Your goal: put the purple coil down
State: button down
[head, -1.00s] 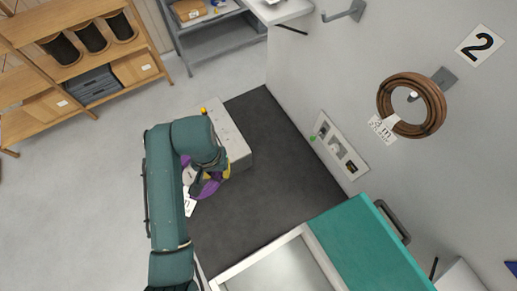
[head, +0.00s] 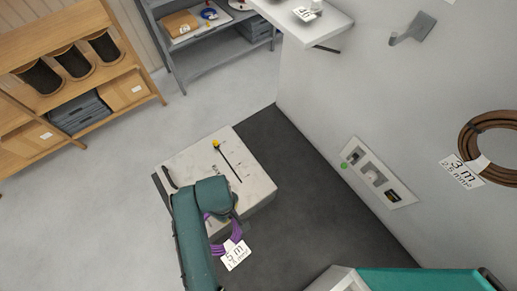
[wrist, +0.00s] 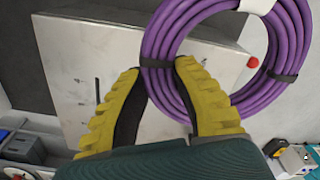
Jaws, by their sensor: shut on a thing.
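The purple coil (wrist: 160,38) is a round bundle of cable with black ties and a white tag. My gripper (wrist: 160,67) has yellow ribbed fingers, and they are shut on the coil's near left side at a black tie. In the head view the coil (head: 237,230) is partly hidden by my arm, with its white "5 m" label (head: 235,254) hanging below. The coil is at the front edge of a pale block (head: 210,160). In the wrist view the block (wrist: 65,60) lies behind the coil; I cannot tell whether they touch.
A dark mat (head: 310,185) is clear to the right. A brown coil (head: 485,150) hangs on the wall near an empty hook (head: 412,28). A teal-topped unit (head: 420,279) stands front right. Shelves stand at the back.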

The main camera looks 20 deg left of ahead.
jog(key=s+d+f+b, duration=0.3)
jog(key=d+f+b, duration=0.2)
jog(key=d+f, duration=0.65)
jog(key=b, duration=0.3)
send_over(268, 250)
notch_tip(268, 250, down, 6)
jog(key=shift+m, duration=0.4)
notch_tip(268, 250, down, 10)
jog(key=shift+r+b, duration=0.1)
jog(key=shift+b, duration=0.9)
jog(key=c, duration=1)
grip_release()
